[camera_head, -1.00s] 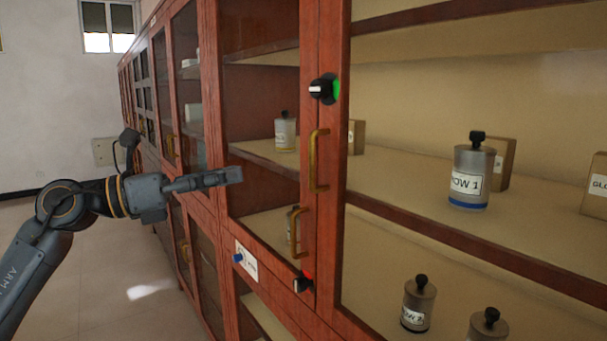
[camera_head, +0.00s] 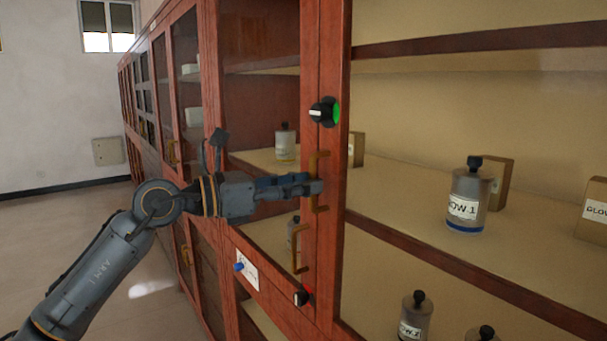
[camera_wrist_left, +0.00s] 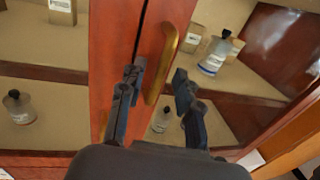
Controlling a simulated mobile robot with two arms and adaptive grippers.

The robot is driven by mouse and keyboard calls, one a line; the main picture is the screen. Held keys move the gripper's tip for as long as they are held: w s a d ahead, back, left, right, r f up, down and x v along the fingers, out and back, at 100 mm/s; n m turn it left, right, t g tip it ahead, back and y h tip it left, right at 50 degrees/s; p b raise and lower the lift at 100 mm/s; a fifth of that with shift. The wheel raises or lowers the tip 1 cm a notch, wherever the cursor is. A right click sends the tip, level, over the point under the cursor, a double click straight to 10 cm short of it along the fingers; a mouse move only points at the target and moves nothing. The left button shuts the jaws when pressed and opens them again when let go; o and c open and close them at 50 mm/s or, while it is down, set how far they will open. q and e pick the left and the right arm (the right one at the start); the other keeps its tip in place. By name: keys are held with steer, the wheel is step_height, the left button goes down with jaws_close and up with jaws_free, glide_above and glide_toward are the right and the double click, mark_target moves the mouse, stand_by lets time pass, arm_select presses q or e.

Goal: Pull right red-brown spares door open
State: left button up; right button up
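The red-brown cabinet has glazed doors whose stiles (camera_head: 332,235) meet at a narrow seam. An upper brass handle (camera_head: 314,162) and a lower brass handle (camera_head: 298,262) stand on these stiles. I cannot tell surely which door bears which. My left gripper (camera_head: 318,188) is at the upper handle, its fingers reaching across it in the head view. In the left wrist view the gripper (camera_wrist_left: 157,80) is open, with a brass handle (camera_wrist_left: 168,52) between and just beyond its fingertips. Contact cannot be told. The doors look closed. My right gripper is not in view.
Bottles, including one labelled ROW 1 (camera_head: 467,200), and boxes stand on shelves inside. Open floor (camera_head: 95,240) lies to the left.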

arm_select(q)
steer(key=shift+w+d, duration=0.15)
steer(key=shift+d, duration=0.2)
jaws_close()
